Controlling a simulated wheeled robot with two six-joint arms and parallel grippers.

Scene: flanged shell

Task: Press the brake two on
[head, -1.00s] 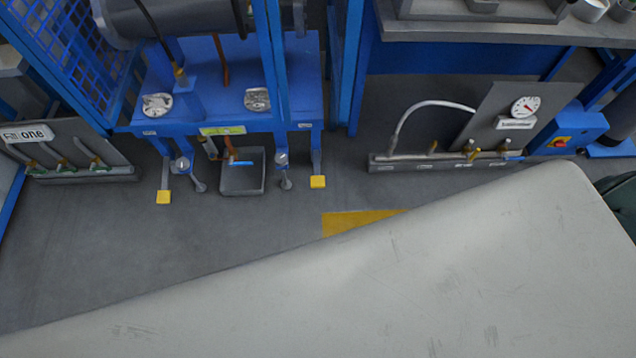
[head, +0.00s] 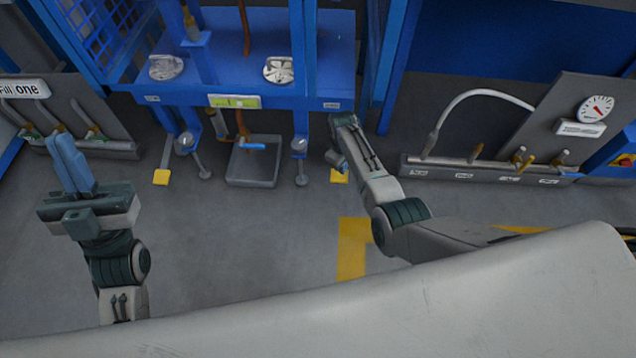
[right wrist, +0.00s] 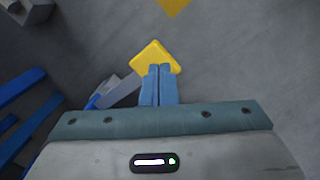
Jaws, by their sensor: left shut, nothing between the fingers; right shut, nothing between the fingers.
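Two yellow brake pedals sit low at the front of the blue machine frame in the head view: a left one (head: 161,177) and a right one (head: 339,177). The labels above them are too small to read. In the head view my right arm reaches down over the right pedal and partly hides it. In the right wrist view my right gripper (right wrist: 159,70) is shut and empty, its fingertips overlapping a yellow pedal (right wrist: 153,53). I cannot tell whether they touch. My left gripper (head: 64,144) is shut and empty, raised at the left, away from both pedals.
A grey box (head: 254,170) stands on the floor between the pedals. Metal swivel legs (head: 300,165) stand beside it. A hose manifold (head: 480,172) with a gauge (head: 596,108) is at the right, another manifold (head: 112,150) at the left. The floor in front is clear.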

